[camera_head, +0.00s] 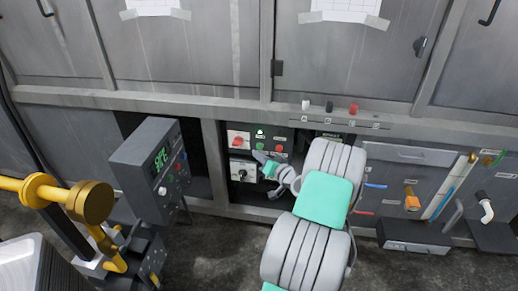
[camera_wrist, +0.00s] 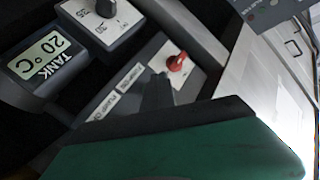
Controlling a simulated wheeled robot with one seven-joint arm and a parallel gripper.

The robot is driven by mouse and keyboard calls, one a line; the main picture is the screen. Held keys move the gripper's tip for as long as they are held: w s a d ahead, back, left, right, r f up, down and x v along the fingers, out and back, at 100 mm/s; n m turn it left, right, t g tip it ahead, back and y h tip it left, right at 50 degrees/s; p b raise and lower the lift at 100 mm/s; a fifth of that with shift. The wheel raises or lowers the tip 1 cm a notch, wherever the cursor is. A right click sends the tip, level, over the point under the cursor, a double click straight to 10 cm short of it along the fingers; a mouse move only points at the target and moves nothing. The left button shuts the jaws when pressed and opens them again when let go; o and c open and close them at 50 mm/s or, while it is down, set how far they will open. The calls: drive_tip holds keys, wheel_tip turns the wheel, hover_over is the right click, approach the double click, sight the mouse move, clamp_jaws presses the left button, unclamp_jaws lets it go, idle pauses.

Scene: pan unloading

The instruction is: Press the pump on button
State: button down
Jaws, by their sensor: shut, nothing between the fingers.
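The small control panel (camera_head: 249,150) sits in a recess of the grey cabinet in the head view. It carries a round green button (camera_head: 260,146) and a red one (camera_head: 278,148), with a lit green lamp (camera_head: 261,132) above. My gripper (camera_head: 259,156) is shut and empty, its tips just below the green button; I cannot tell whether they touch the panel. In the wrist view, my gripper (camera_wrist: 157,92) covers part of the panel beside a label reading "PUMP" (camera_wrist: 104,106). The buttons themselves are hidden there.
A red rotary switch (camera_head: 238,140) and a white box with a black knob (camera_head: 242,173) are close to my gripper. A display unit (camera_head: 155,162) stands at left, yellow pipework (camera_head: 70,198) further left.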

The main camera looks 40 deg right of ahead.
drive_tip(key=s+a, duration=0.2)
drive_tip(key=a, duration=0.1)
drive_tip(key=shift+s+a, duration=0.2)
drive_tip(key=shift+s, duration=0.1)
idle(0.5)
drive_tip(key=w+a+r+n+g+y+p, duration=0.2)
drive_tip(key=a+r+n+g+y+p, duration=0.15)
drive_tip(key=a+r+p, duration=0.6)
drive_tip(key=w+a+r+n+g+y+p, duration=0.2)
drive_tip(key=a+r+n+g+p, duration=0.4)
drive_tip(key=a+r, duration=0.6)
drive_tip(key=s+a+r+g+h+p, duration=0.1)
drive_tip(key=s+a+r+p, duration=0.6)
drive_tip(key=s+r+p, duration=0.1)
drive_tip(key=s+a+r+g+h+p, duration=0.2)
drive_tip(key=s+a+r+p, duration=0.4)
drive_tip(key=s+r+p, duration=0.2)
drive_tip(key=s+r, duration=0.2)
drive_tip(key=s, duration=0.1)
drive_tip(key=shift+s+a, duration=0.3)
drive_tip(key=shift+a, duration=0.1)
